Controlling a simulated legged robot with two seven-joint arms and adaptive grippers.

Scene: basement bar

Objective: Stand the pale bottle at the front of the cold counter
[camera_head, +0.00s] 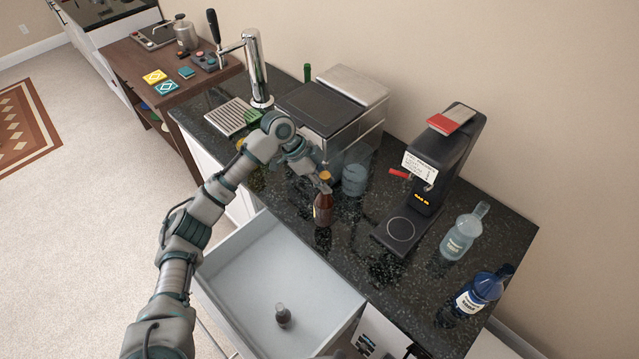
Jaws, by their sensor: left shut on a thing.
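The pale bottle (461,238), clear with a light label, stands upright on the right part of the black speckled counter. My left gripper (324,183) is over the middle of the counter, well left of the pale bottle. It is shut on the neck of a brown bottle (323,210) with an orange cap. I cannot tell whether the brown bottle touches the counter. A grey box-shaped unit with a dark top (322,106), possibly the cold counter, stands behind my left gripper; my arm hides part of its front. My right gripper is not in view.
A blue bottle (476,293) stands near the right front edge. A black coffee machine (450,150) and a clear container (355,172) stand behind. An open drawer (240,262) juts out below, holding a small dark bottle (283,316). A chrome tap (257,70) rises at left.

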